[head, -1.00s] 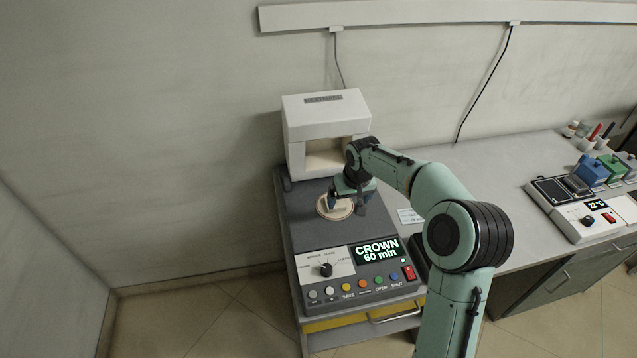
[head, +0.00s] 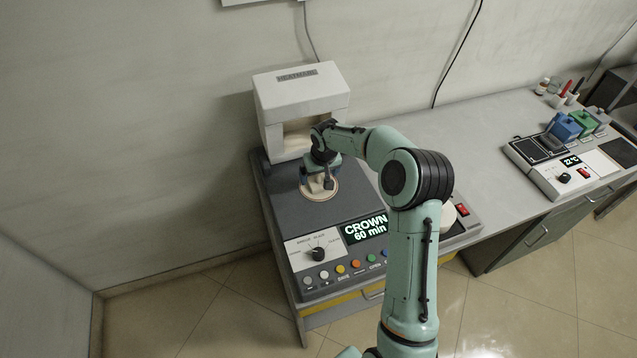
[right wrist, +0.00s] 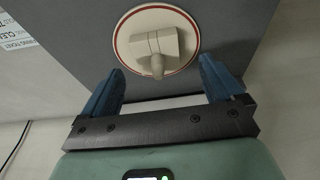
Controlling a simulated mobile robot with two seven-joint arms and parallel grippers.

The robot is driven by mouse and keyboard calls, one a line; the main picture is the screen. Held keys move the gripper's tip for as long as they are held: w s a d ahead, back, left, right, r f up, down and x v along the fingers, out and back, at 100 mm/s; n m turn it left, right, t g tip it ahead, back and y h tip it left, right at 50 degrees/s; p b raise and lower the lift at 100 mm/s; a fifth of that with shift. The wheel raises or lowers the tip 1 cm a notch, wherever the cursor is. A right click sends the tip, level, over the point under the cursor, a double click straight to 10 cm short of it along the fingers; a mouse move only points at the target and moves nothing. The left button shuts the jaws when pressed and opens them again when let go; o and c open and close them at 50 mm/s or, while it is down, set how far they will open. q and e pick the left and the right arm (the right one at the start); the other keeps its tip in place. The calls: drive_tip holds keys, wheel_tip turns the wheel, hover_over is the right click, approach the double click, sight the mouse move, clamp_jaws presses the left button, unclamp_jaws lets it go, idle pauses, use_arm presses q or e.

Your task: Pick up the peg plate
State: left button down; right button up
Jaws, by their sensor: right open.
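The peg plate (right wrist: 153,45) is a small cream block with a rounded peg on it, on a round cream disc (right wrist: 188,66) with a red ring. In the head view the disc (head: 305,193) lies on the grey top in front of the white furnace, and my right gripper (head: 320,184) is above it, hiding part of it. In the right wrist view my right gripper (right wrist: 160,72) is open, with its blue fingers apart and nothing between them. The peg plate appears just beyond the fingertips, between their lines. My left gripper is not in view.
The white furnace (head: 300,98) with an open front stands right behind the disc. A control panel with a knob (head: 317,254) and a lit display (head: 365,228) lies in front. A second device (head: 560,165) stands on the right bench (head: 450,120).

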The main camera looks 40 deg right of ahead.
sight(319, 177)
drive_tip(key=x, duration=0.4)
drive_tip(key=shift+w+d+f+p, duration=0.15)
drive_tip(key=shift+d+f+p, duration=0.05)
drive_tip(key=shift+p, duration=0.1)
drive_tip(key=shift+c, duration=0.9)
drive_tip(key=c, duration=1)
drive_tip(key=shift+r, duration=0.2)
